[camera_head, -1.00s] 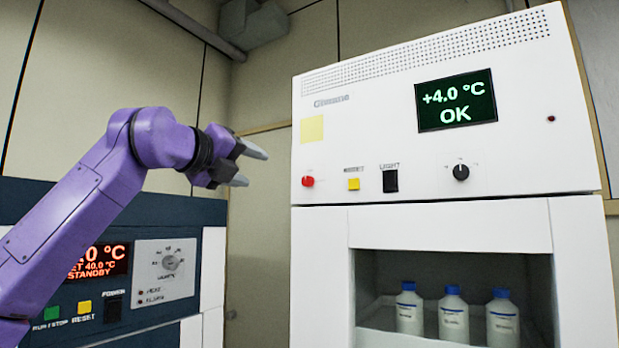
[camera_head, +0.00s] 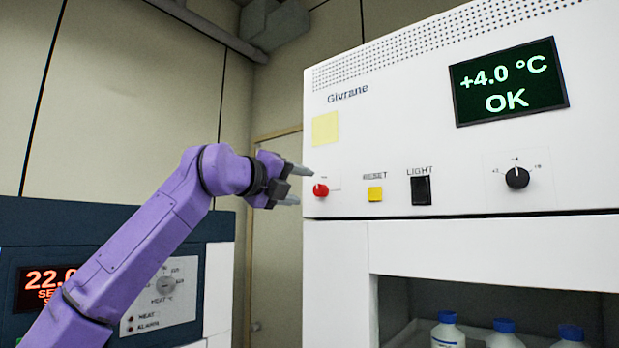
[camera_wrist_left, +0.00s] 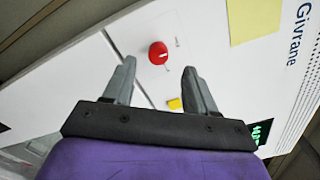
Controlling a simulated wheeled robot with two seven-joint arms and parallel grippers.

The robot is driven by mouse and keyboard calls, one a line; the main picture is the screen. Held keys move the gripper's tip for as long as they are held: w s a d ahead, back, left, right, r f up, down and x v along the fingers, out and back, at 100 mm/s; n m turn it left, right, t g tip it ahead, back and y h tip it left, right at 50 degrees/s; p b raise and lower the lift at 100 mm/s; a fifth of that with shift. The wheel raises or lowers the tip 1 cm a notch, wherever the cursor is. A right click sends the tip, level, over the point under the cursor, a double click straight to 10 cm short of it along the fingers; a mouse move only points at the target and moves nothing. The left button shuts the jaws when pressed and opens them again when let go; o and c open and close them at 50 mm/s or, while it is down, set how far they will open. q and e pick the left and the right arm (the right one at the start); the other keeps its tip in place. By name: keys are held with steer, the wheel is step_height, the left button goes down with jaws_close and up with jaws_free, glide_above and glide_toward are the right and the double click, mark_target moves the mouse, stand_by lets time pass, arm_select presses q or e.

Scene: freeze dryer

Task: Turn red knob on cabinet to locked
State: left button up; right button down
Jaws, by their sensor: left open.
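The red knob (camera_head: 321,190) is on the front panel of the white cabinet (camera_head: 345,260), left of the yellow reset button. My left gripper (camera_head: 296,186) is open and empty, just left of the knob in the head view, with its fingertips apart from it. In the left wrist view the red knob (camera_wrist_left: 158,53) shows ahead of and between the two open fingers (camera_wrist_left: 158,75), with a light pointer mark on its face. The small label beside the knob is too small to read. My right gripper is not in view.
The yellow reset button (camera_head: 375,193), black light switch (camera_head: 421,190) and black dial (camera_head: 517,178) sit right of the knob. A yellow note (camera_head: 325,128) is above it. Bottles (camera_head: 447,331) stand in the opening below. A dark blue unit (camera_head: 110,222) stands at left.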

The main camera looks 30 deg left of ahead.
mark_target(317, 190)
arm_select(q)
steer(key=w, duration=0.2)
steer(key=w+p, duration=0.1)
steer(key=w, duration=0.1)
steer(key=w+d, duration=0.1)
steer(key=w, duration=0.1)
steer(key=shift+w+f+p, duration=0.1)
steer(key=shift+f+p, duration=0.1)
steer(key=shift+p, duration=0.2)
steer(key=shift+s+a, duration=0.2)
steer(key=shift+s, duration=0.25)
steer(key=shift+s+r, duration=0.1)
steer(key=shift+s, duration=0.05)
steer(key=shift+c, duration=1)
steer(key=c, duration=0.9)
steer(key=shift+o, duration=0.2)
